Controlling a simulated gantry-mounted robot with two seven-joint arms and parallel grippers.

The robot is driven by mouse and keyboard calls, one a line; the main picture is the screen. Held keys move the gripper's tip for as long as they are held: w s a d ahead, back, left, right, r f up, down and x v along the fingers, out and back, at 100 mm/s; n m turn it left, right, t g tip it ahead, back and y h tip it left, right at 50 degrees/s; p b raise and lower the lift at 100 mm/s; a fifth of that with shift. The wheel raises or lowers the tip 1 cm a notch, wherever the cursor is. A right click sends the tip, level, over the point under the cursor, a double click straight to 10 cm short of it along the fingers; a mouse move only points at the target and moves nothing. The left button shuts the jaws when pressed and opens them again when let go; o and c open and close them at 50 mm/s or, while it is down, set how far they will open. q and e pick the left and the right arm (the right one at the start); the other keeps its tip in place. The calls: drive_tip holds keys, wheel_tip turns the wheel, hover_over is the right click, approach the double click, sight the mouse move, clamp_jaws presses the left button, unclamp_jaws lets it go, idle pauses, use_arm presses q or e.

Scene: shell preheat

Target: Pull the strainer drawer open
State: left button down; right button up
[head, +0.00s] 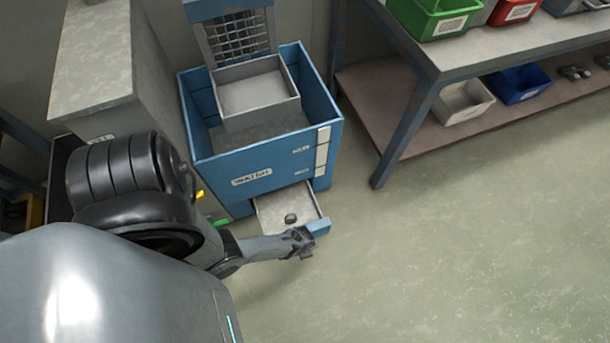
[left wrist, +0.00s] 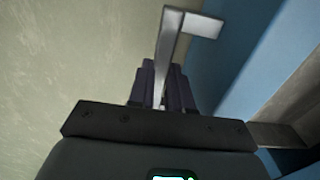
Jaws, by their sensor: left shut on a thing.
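The strainer drawer (head: 283,206) sticks out from the bottom of a blue open-topped cabinet (head: 232,178) in the head view. It is part-way open, with a pale grey inside, a blue front and a small dark round piece (head: 291,218) in it. My left gripper (head: 303,243) is at the drawer's front. In the left wrist view the gripper (left wrist: 163,88) is shut on a bent metal handle (left wrist: 172,45), whose end sticks out past the fingers. A blue surface lies to its right. In the head view the gripper hides the handle. My right gripper is out of view.
A grey tray (head: 258,90) and a mesh panel (head: 238,38) sit at the cabinet's top. A grey counter (head: 95,60) stands close on the left. A workbench (head: 480,55) with bins stands at the right. The floor (head: 450,230) before the drawer is clear.

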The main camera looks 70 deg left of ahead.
use_arm(q)
drive_tip(key=shift+d, duration=0.35)
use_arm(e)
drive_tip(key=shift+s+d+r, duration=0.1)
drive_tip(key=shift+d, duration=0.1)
use_arm(q)
drive_tip(key=c, duration=1)
unclamp_jaws()
drive_tip(key=shift+d, duration=0.1)
drive_tip(key=shift+c, duration=0.2)
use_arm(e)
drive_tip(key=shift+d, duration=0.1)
use_arm(q)
drive_tip(key=shift+r+p, duration=0.35)
drive_tip(key=shift+p, duration=0.05)
wheel_tip(320, 180, up, 10)
drive_tip(key=p, duration=0.7)
drive_tip(key=shift+p, duration=0.3)
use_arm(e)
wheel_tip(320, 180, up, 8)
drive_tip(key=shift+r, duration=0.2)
